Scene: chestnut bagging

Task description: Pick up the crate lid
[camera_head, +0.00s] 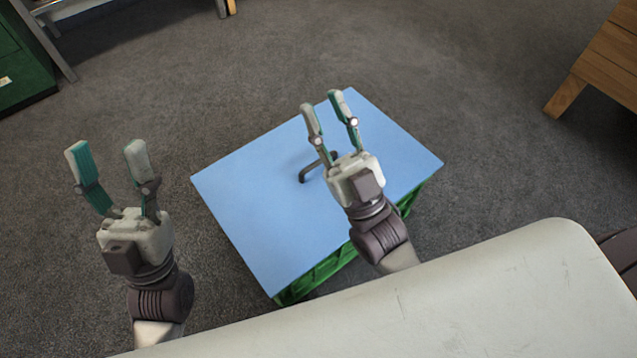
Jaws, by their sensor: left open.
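The crate lid (260,210) is a flat light-blue panel lying on top of a green crate (325,272), whose slatted side shows below the lid's near edges. A dark bar handle (314,165) stands near the middle of the lid, and my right gripper hides part of it. My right gripper (322,104) is over the lid, its two fingers apart with nothing seen between them. I cannot tell its height above the lid. My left gripper (105,150) is open and empty to the left of the lid, over the carpet.
A pale rounded surface (440,300) fills the lower right foreground. A wooden piece of furniture (610,60) stands at the upper right and a green cabinet (22,60) at the upper left. Grey carpet (440,70) is clear around the crate.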

